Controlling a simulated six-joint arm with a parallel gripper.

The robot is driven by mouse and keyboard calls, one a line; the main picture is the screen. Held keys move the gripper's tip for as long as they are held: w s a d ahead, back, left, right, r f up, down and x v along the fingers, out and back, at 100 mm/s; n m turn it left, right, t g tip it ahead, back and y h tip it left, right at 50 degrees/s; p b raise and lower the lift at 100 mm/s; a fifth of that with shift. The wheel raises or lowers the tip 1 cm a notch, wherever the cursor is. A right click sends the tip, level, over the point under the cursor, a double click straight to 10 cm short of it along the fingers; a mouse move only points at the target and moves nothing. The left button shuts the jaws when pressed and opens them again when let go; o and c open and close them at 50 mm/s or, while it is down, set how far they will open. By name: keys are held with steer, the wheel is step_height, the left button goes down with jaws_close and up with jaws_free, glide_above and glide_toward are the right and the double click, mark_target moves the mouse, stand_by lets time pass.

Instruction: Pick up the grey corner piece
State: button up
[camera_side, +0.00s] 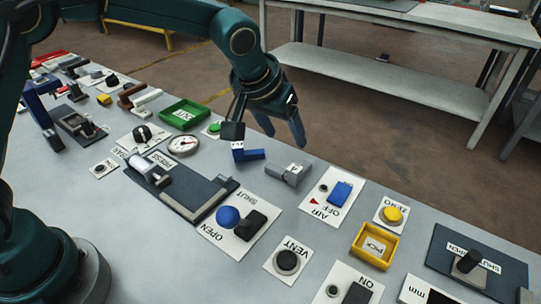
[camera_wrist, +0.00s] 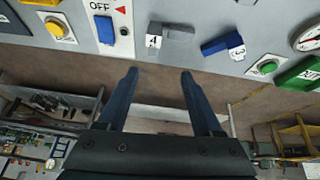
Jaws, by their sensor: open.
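The grey corner piece (camera_side: 290,172) lies on the table near its far edge, with a white label on one end. It also shows at the top of the wrist view (camera_wrist: 177,33), beyond my fingertips. My gripper (camera_side: 286,140) is open and empty, with two blue fingers pointing down. It appears above and a little behind the grey piece at the far table edge, not touching it. In the wrist view the open fingers (camera_wrist: 160,73) have floor between them. A similar blue corner piece (camera_side: 250,155) lies to the left of the grey one.
A panel with a blue switch (camera_side: 340,193) lies right of the grey piece. A green tray (camera_side: 184,114) and a round gauge (camera_side: 184,144) are to the left. A yellow tray (camera_side: 376,246) is nearer right.

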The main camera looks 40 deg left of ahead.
steer(key=g, duration=0.1)
glide_above(292, 171)
steer(key=s, duration=0.2)
steer(key=shift+m, duration=0.3)
step_height(292, 171, down, 5)
steer(key=shift+r, duration=0.15)
steer(key=shift+x, duration=2.35)
jaws_close()
